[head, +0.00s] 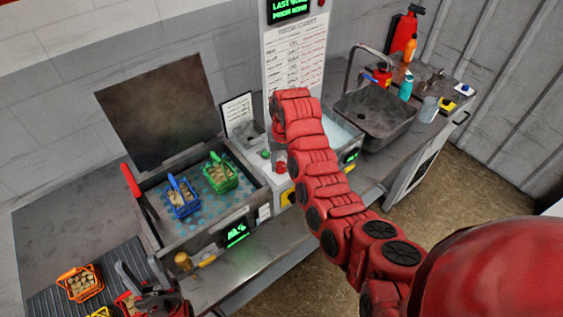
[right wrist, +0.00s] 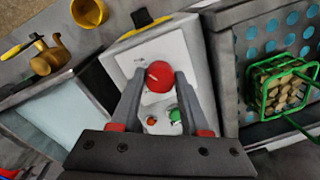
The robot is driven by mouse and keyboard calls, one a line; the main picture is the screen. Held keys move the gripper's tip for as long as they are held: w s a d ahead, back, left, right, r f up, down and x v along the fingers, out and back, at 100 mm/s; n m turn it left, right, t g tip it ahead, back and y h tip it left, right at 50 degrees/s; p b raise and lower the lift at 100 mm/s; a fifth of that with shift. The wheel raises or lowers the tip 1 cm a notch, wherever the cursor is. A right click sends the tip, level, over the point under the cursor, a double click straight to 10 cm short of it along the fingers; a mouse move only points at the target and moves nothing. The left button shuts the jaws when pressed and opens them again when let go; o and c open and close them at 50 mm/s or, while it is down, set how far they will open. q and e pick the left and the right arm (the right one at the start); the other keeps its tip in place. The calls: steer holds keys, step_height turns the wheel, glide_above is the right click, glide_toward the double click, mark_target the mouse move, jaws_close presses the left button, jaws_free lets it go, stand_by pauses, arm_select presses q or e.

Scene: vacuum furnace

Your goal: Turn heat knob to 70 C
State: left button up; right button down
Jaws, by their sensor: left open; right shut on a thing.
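The red heat knob (right wrist: 158,75) sits on a white panel in the right wrist view, with a pale mark on its face. My right gripper (right wrist: 158,82) has a finger on each side of it and is shut on it. In the head view the red knob (head: 280,167) shows small beside my right arm, which hides most of the gripper. My left gripper (head: 152,292) is open at the lower left, by a red basket (head: 126,303). A green-lit display (head: 237,233) is on the front of the open-lidded basin; its digits are too small to read surely.
The basin (head: 160,228) holds a blue basket (head: 183,207) and a green basket (head: 220,184). An orange basket (head: 82,286) stands on the ribbed mat at left. Small green (right wrist: 175,115) and orange (right wrist: 152,122) buttons sit near the knob. A sink (head: 372,128) is at right.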

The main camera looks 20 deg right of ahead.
mark_target(283, 165)
stand_by(0.4)
steer(key=shift+c, duration=1.9)
jaws_free()
steer(key=shift+r, duration=0.1)
steer(key=shift+r, duration=0.25)
steer(key=r, duration=0.3)
steer(key=r+p, duration=0.1)
steer(key=shift+d+r, duration=0.3)
steer(key=shift+r, duration=0.1)
step_height(283, 165, up, 12)
steer(key=b, duration=0.2)
steer(key=shift+d, duration=0.2)
steer(key=shift+f, duration=0.1)
